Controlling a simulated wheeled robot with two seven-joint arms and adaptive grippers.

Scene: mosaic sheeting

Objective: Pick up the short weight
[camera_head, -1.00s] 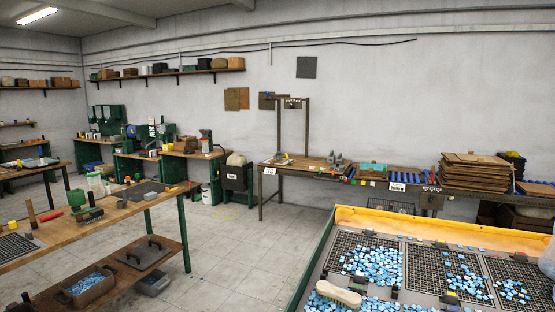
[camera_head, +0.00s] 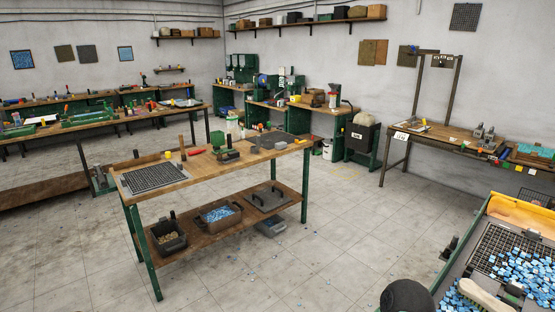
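I cannot tell for certain which thing is the short weight. Small grey metal pieces (camera_head: 484,132) stand upright on the wooden bench (camera_head: 440,136) at the right; they are too small to make out well. A dark block with an upright handle (camera_head: 228,155) sits on the near wooden table (camera_head: 195,175), and a dark plate with handles (camera_head: 268,197) lies on its lower shelf. Neither gripper is in view.
The near table also holds a black grid (camera_head: 155,178). A bin of blue tiles (camera_head: 219,214) and a dark bin (camera_head: 168,237) stand on its shelf. A yellow-edged sorting table (camera_head: 520,213) is at the right. Tiled floor (camera_head: 335,215) lies open between them.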

